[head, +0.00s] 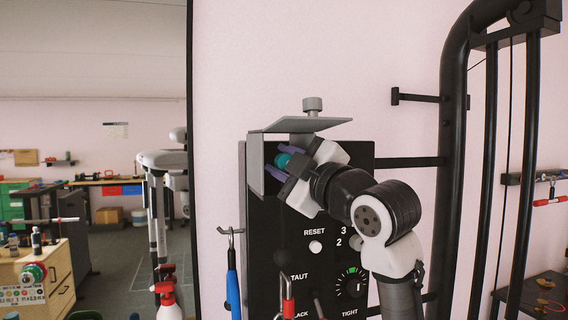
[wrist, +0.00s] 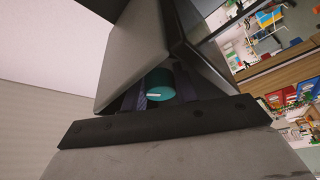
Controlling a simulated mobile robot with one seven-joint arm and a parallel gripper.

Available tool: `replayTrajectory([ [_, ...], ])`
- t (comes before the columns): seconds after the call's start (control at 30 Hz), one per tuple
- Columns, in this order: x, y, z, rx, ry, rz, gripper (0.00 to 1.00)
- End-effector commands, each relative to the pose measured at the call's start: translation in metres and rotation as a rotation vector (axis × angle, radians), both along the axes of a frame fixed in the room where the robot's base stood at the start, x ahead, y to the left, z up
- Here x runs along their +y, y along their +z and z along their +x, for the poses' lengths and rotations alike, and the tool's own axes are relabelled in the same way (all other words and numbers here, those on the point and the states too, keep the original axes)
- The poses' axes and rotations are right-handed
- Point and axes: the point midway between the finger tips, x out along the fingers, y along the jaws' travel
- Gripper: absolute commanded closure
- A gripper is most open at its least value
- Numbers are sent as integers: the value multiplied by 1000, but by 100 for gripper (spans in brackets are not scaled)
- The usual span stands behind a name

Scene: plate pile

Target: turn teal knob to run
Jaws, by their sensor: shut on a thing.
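The teal knob (head: 283,160) is at the upper left of a black panel (head: 330,265), under a grey hood plate (head: 300,125). My gripper (head: 277,162) reaches it from the right, with purple fingers on either side, shut on it. In the wrist view the knob (wrist: 160,84) sits between the dark fingers (wrist: 157,90). A short white mark shows on its face, roughly level in that view. The knob's own position labels, including any "run" mark, are hidden or out of sight.
Lower on the panel are a white RESET button (head: 315,247) and a dial with green marks (head: 351,283). A black tubular frame (head: 455,150) stands to the right. The hood closely overhangs my gripper.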

Motion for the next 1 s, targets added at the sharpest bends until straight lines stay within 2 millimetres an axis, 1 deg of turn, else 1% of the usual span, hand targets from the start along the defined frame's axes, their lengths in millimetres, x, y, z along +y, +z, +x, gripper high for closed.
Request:
replayTrajectory([
  [0.23,0,0,0,-11,0,-33,94],
  [0.57,0,0,0,-10,-1,-34,94],
  [0.6,0,0,0,-11,-1,-34,70],
  [0.67,0,0,0,-11,-1,-34,62],
  [1.0,-2,-2,-2,-12,-2,-33,62],
])
